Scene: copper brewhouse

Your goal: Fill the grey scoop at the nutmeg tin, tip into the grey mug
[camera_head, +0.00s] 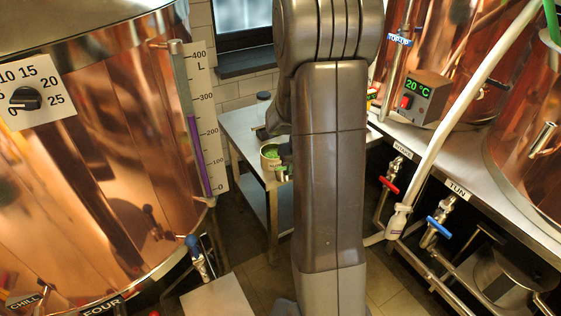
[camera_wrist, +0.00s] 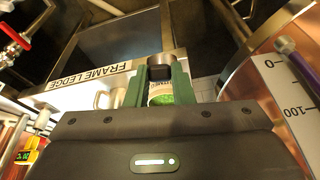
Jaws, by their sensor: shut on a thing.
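My gripper (camera_wrist: 160,82) shows in the wrist view with its two green fingers shut on the grey scoop (camera_wrist: 160,66), a small dark cup with a paler rim. A pale tin (camera_wrist: 158,88) with a dark-lettered label and bright green contents appears between the fingers, close to the scoop. I cannot tell whether they touch, or whether the scoop holds anything. In the head view the tin (camera_head: 270,165) stands on the table, with green inside, and my arm hides most of the gripper. A pale mug (camera_wrist: 103,99) with a handle is left of the fingers in the wrist view.
The metal table (camera_head: 236,124) lies between a big copper vessel (camera_head: 95,150) on the left and copper vessels with taps (camera_head: 390,184) on the right. A dark round-topped object (camera_head: 264,96) stands at the table's back.

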